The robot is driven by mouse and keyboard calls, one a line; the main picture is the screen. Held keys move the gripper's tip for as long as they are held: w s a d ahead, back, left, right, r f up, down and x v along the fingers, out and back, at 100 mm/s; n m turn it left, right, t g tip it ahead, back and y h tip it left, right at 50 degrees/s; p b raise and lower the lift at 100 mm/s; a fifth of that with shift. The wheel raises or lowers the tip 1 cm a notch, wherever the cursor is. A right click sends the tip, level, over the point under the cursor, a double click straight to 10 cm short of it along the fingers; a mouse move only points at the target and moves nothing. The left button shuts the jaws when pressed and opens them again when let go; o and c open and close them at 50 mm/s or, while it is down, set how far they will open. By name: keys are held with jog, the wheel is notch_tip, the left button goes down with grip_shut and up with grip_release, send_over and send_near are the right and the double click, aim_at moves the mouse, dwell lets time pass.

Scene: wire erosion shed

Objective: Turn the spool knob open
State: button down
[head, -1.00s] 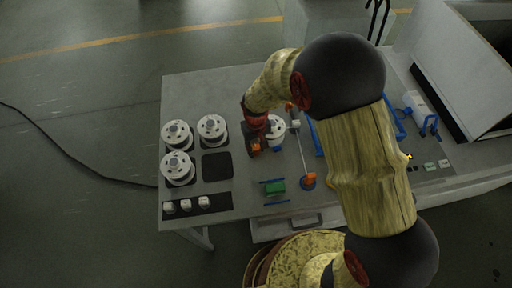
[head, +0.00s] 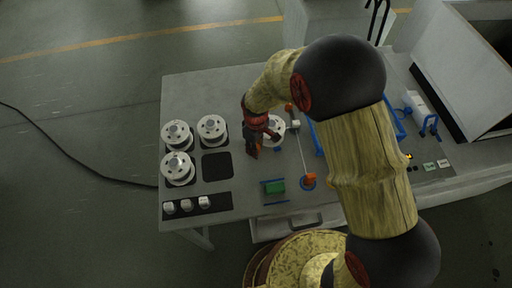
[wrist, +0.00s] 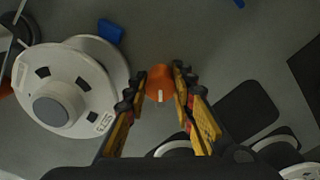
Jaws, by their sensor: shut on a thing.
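My gripper (wrist: 160,86) is shut on an orange knob (wrist: 159,80), with one finger on each side of it. A white mark shows on the knob's near side. A white spool (wrist: 72,88) with dark slots and a grey hub lies just left of the left finger. In the head view my gripper (head: 253,150) points down at the table beside this spool (head: 275,131); the gripped knob is mostly hidden there by the fingers.
Several white spools (head: 178,168) stand at the table's left, around a dark empty square (head: 217,165). Small white pieces (head: 186,206) sit in front of them. A green block (head: 274,187) and another orange knob (head: 309,178) are to the right. A blue block (wrist: 110,32) touches or nears the spool.

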jog(key=shift+w, duration=0.1)
jog(key=c, duration=1.6)
grip_release()
jog(key=shift+o, duration=0.6)
